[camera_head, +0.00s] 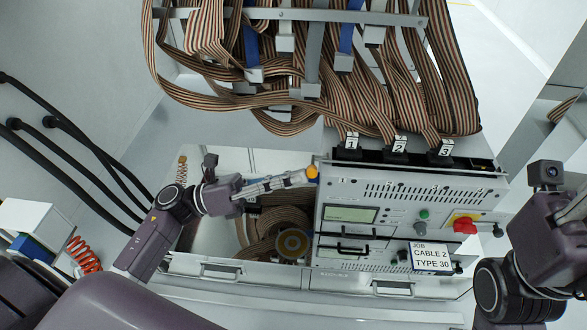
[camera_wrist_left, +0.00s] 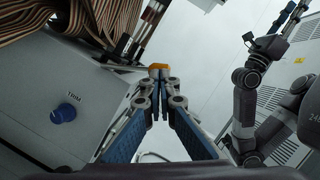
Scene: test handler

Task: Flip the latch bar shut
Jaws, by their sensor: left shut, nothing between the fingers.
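My left gripper (camera_head: 298,179) is shut and empty, level with the upper left corner of the white test unit (camera_head: 350,190). A small orange piece (camera_head: 312,173) is right at its fingertips. In the left wrist view the closed fingers (camera_wrist_left: 159,80) meet just before this orange piece (camera_wrist_left: 159,66). I cannot tell whether it touches the fingers or belongs to the latch bar. I cannot make out the rest of the latch bar. My right gripper is partly at the right edge of the head view, and its fingers cannot be made out.
Striped ribbon cables (camera_head: 300,110) hang above the unit, into connectors labelled 1, 2 and 3. A red switch (camera_head: 465,225) and a job card (camera_head: 431,257) are on the unit's front. A cable reel (camera_head: 292,243) stands left of the unit. A blue TRIM knob (camera_wrist_left: 64,113) shows in the wrist view.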

